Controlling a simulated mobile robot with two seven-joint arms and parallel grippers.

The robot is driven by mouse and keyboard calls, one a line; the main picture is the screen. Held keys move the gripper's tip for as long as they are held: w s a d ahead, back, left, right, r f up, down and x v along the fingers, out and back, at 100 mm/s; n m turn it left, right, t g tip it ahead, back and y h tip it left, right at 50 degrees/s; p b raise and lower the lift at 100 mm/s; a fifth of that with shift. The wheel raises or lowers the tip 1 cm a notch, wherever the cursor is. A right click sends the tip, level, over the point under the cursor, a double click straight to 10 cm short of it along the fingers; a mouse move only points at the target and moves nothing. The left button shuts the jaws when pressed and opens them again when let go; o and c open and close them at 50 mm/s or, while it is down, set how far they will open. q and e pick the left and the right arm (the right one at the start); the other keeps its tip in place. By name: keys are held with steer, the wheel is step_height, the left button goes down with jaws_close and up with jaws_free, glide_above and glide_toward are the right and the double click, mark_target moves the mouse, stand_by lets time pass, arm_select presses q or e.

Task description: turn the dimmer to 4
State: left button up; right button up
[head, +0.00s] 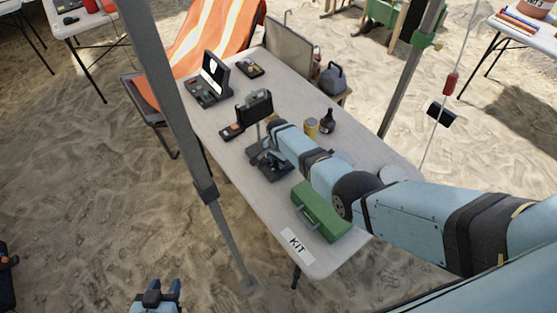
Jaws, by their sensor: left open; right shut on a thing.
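A black lamp-like device has a dark flat head (255,107), a grey stem and a dark base (273,167) on the table. I take the dimmer to be on this base, but its knob and markings are too small or hidden to read. My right arm reaches in from the right, and my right gripper (268,150) is down at the lamp, by the stem and base. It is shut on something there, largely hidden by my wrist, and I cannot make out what. My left gripper (157,291) is open and empty at the bottom left, over sand, away from the table.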

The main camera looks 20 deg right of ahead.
stand_by(0.4)
steer(key=o, duration=0.9)
steer(key=shift+r, duration=0.15)
steer(key=shift+r+p, duration=0.3)
steer(key=shift+r, duration=0.1)
step_height(320, 180, up, 5)
steer(key=shift+f+p, duration=0.1)
steer(key=shift+p, duration=0.6)
step_height(320, 180, up, 8)
